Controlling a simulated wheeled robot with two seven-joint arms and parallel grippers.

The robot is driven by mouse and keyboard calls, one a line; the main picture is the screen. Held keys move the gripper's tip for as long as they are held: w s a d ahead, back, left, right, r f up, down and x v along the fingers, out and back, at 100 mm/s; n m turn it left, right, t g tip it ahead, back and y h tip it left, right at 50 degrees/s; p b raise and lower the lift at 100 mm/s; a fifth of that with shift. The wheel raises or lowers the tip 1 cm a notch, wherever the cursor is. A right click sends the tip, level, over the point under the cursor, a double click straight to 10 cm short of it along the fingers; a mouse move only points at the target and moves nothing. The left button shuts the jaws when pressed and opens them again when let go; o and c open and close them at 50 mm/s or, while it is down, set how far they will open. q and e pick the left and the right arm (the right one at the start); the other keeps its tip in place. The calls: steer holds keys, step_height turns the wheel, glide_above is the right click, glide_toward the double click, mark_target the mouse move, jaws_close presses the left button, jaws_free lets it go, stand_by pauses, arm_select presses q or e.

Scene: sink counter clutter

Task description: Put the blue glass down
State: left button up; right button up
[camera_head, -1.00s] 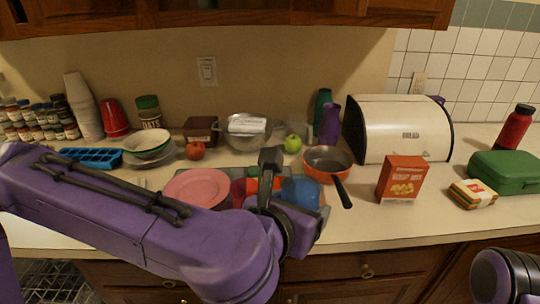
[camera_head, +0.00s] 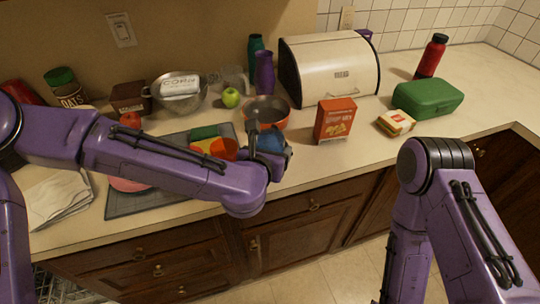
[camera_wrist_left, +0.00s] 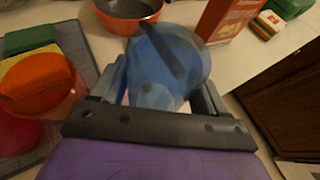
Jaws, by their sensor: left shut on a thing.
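The blue glass (camera_head: 271,140) is a see-through blue cup. It is in my left gripper (camera_head: 264,150), over the counter just in front of the orange pan (camera_head: 267,112). In the left wrist view the glass (camera_wrist_left: 172,58) is tilted between the two fingers of my left gripper (camera_wrist_left: 163,88), which is shut on it. I cannot tell whether its base touches the counter. My right arm shows at the right of the head view, but its gripper is out of view.
An orange cup (camera_head: 223,148) and a green-and-yellow sponge (camera_head: 203,134) are on the grey mat (camera_head: 128,203), left of the glass. A red-orange box (camera_head: 335,119) stands to the right. Bare counter (camera_head: 300,165) lies between box and glass, near the front edge.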

arm_select(q)
steer(key=f, duration=0.2)
steer(key=w+f+p, duration=0.1)
steer(key=f, duration=0.1)
steer(key=shift+d+f, duration=0.1)
steer(key=shift+d, duration=0.05)
steer(key=shift+s+f, duration=0.1)
steer(key=shift+s, duration=0.05)
steer(key=o, duration=1.2)
